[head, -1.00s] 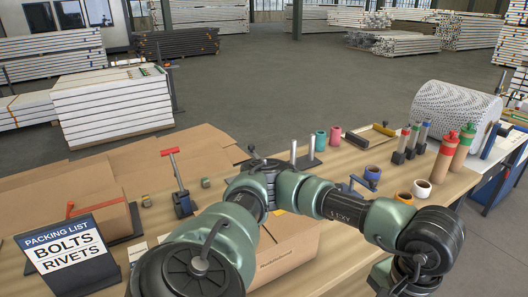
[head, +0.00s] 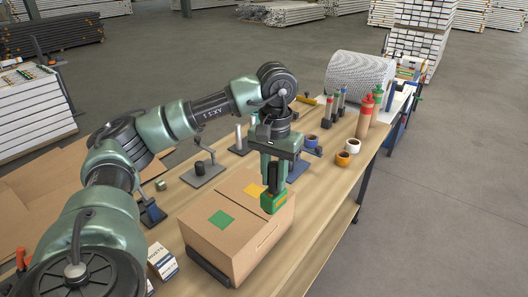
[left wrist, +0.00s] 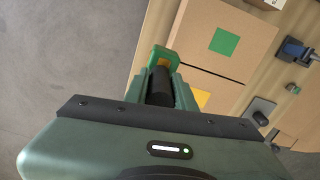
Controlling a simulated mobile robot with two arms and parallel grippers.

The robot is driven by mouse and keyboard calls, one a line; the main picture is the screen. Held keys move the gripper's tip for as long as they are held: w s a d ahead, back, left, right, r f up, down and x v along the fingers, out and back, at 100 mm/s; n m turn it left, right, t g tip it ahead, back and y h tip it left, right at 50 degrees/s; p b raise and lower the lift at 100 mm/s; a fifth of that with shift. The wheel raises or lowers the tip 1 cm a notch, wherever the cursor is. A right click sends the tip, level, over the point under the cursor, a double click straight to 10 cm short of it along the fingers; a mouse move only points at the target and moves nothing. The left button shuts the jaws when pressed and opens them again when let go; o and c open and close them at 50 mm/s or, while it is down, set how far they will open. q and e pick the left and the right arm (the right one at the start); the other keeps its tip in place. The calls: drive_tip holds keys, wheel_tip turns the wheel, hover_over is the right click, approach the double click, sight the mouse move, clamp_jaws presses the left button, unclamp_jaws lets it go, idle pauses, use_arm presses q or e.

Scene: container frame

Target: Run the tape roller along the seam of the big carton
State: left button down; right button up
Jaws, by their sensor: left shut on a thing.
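The big carton (head: 222,240) stands on the workbench, its top closed, with a green patch (head: 221,219) and a yellow patch (head: 254,190). Its seam runs across the top between the patches and shows as a dark line in the left wrist view (left wrist: 212,73). My left gripper (head: 273,178) points down over the carton's right-hand edge, shut on the black handle of the green tape roller (head: 272,203). The roller's green and orange head is near the seam's end by that edge; I cannot tell whether it touches the cardboard. My right gripper is not in view.
Grey stands (head: 203,172) and a blue stand (head: 297,169) are behind the carton. Orange (head: 343,159) and white (head: 352,146) tape rolls, bottles (head: 366,117) and a large wrapped roll (head: 358,75) are farther right. The bench strip right of the carton is clear.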

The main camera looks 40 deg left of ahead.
use_arm(q)
drive_tip(key=a+f+b, duration=0.2)
drive_tip(key=a+b, duration=0.1)
drive_tip(key=shift+w+a+f, duration=0.1)
drive_tip(key=shift+w+a, duration=0.05)
idle(0.6)
